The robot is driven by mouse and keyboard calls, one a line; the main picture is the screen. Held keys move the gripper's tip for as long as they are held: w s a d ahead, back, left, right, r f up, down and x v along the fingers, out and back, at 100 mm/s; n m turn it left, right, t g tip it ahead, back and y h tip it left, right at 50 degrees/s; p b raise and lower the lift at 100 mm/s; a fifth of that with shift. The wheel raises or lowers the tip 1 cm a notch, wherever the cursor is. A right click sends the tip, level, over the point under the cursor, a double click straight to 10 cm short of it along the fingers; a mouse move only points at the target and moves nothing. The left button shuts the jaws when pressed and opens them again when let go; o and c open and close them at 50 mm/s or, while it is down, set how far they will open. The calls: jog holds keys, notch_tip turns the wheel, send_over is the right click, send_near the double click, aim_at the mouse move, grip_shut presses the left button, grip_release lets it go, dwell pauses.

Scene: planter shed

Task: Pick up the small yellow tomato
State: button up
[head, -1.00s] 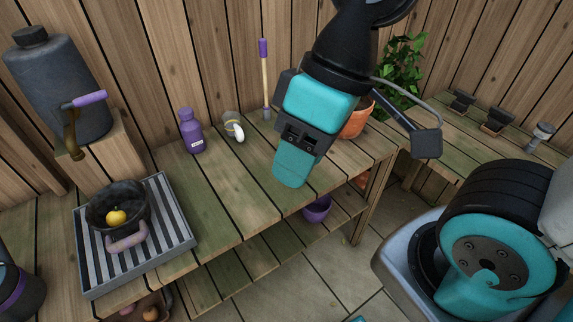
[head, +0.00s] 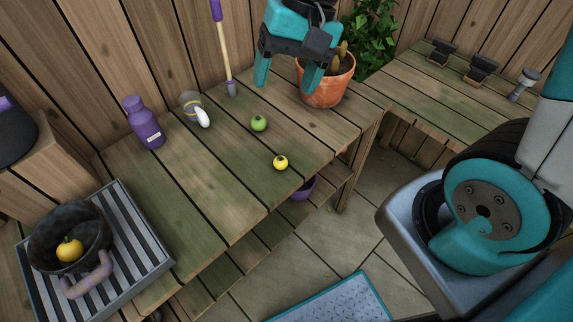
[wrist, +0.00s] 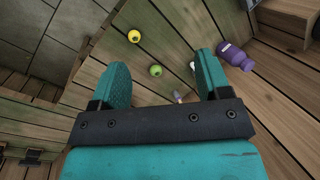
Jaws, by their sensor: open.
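The small yellow tomato (head: 281,163) lies on the wooden bench near its front edge; it also shows at the top of the wrist view (wrist: 134,36). A green tomato (head: 258,123) lies a little behind it, and shows between the fingers in the wrist view (wrist: 156,71). A larger yellow-orange fruit (head: 69,250) sits in a dark bowl (head: 45,230). My gripper (head: 288,82) is open and empty above the back of the bench, beyond both tomatoes. Its two teal fingers (wrist: 162,70) are spread apart in the wrist view.
A terracotta pot (head: 328,90) stands close beside my gripper. A purple bottle (head: 147,124), a grey-and-white object (head: 196,108) and a purple-handled tool (head: 222,50) stand or lie along the back. A striped tray (head: 128,215) carries the bowl at left.

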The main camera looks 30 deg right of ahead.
jog(key=w+d+f+m+b, duration=0.1)
jog(key=w+d+f+m, duration=0.4)
jog(key=f, duration=0.3)
jog(key=w+d+f+m+b, duration=0.2)
jog(key=w+d+f+m, duration=0.1)
jog(key=w+f+m, duration=0.3)
jog(key=m+p, duration=0.1)
send_over(280, 159)
jog(key=d, duration=0.2)
jog(key=shift+g, duration=0.4)
jog(key=f, duration=0.7)
jog(key=w+f, duration=0.1)
jog(key=f, duration=0.3)
jog(key=shift+d+f, duration=0.1)
jog(key=shift+f, duration=0.15)
jog(key=shift+s+p+x, duration=0.1)
jog(key=shift+p+x, duration=0.4)
jog(key=shift+x, duration=1.05)
jog(key=shift+s+p+x, duration=0.15)
jog(key=shift+p+x, duration=0.3)
jog(key=shift+x, duration=1.05)
jog(key=shift+c, duration=0.4)
jog(key=c, duration=0.8)
